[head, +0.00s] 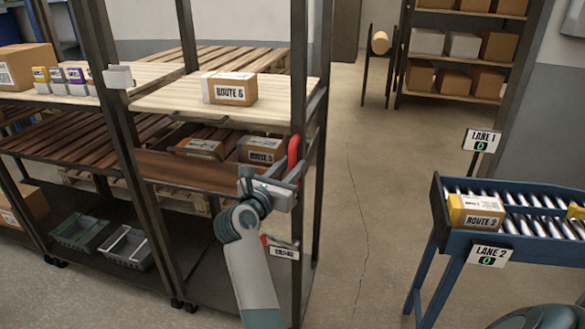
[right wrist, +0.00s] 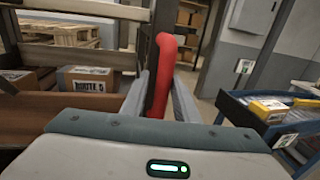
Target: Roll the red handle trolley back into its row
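The trolley is a dark-framed shelf rack (head: 310,190) with pale wooden upper boards and a curved red handle (head: 293,152) on its right side. My right gripper (head: 292,178) is at this handle, its arm reaching up from below. In the right wrist view the red handle (right wrist: 161,85) stands between the two fingers (right wrist: 162,98) and nearly fills the gap, so the gripper looks shut on it. The handle's far side is hidden. The trolley carries a ROUTE 6 box (head: 230,88) on top and two boxes on the shelf below. My left gripper is not in view.
Another rack (head: 70,150) with boxes and grey bins stands directly left of the trolley. A blue roller conveyor (head: 520,215) with a ROUTE 2 box (head: 477,212) is at the right. Concrete floor (head: 375,190) between them is clear. A box shelf (head: 455,60) stands at the back.

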